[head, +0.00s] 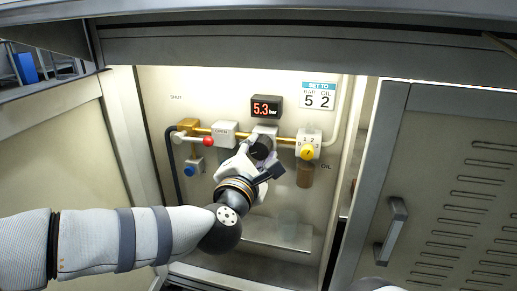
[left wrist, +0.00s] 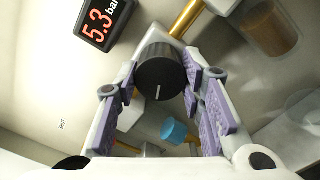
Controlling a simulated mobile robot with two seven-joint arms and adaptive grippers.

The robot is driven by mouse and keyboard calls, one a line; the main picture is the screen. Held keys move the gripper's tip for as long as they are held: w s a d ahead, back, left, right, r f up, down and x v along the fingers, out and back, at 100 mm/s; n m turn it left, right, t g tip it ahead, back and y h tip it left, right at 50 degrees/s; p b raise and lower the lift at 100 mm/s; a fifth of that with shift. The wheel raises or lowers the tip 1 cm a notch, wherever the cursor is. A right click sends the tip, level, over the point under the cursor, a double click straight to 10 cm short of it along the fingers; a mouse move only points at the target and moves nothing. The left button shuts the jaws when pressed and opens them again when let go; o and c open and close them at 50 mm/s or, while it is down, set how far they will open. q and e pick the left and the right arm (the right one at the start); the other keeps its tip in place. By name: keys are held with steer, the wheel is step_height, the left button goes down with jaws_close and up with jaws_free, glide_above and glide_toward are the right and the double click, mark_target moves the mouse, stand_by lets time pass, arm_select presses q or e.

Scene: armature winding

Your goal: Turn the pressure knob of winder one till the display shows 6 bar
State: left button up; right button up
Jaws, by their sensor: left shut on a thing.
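The black pressure knob (head: 261,147) sits on a white regulator block in the open cabinet. In the left wrist view the knob (left wrist: 160,73) has a white pointer line on its face. My left gripper (head: 257,157) is shut on the knob, with a purple-padded finger on each side of it in the left wrist view (left wrist: 163,84). The display (head: 266,109) above the knob reads 5.3 bar in red digits; it also shows in the left wrist view (left wrist: 103,24). My right gripper is not in view.
A yellow knob (head: 307,152) on a numbered block is right of the pressure knob. A red knob (head: 208,142) and blue knob (head: 189,171) are left. The cabinet door (head: 447,190) with its handle stands at right.

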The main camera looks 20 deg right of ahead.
arm_select(q)
steer(key=shift+r+m, duration=0.1)
steer(key=shift+m, duration=0.5)
steer(key=o, duration=1.1)
steer(key=shift+o, duration=0.2)
steer(key=r, duration=0.9)
steer(key=shift+w+a+r, duration=0.1)
steer(key=shift+a+r, duration=0.1)
steer(key=shift+r, duration=0.05)
steer(key=shift+d+r, duration=0.1)
steer(key=shift+r, duration=0.2)
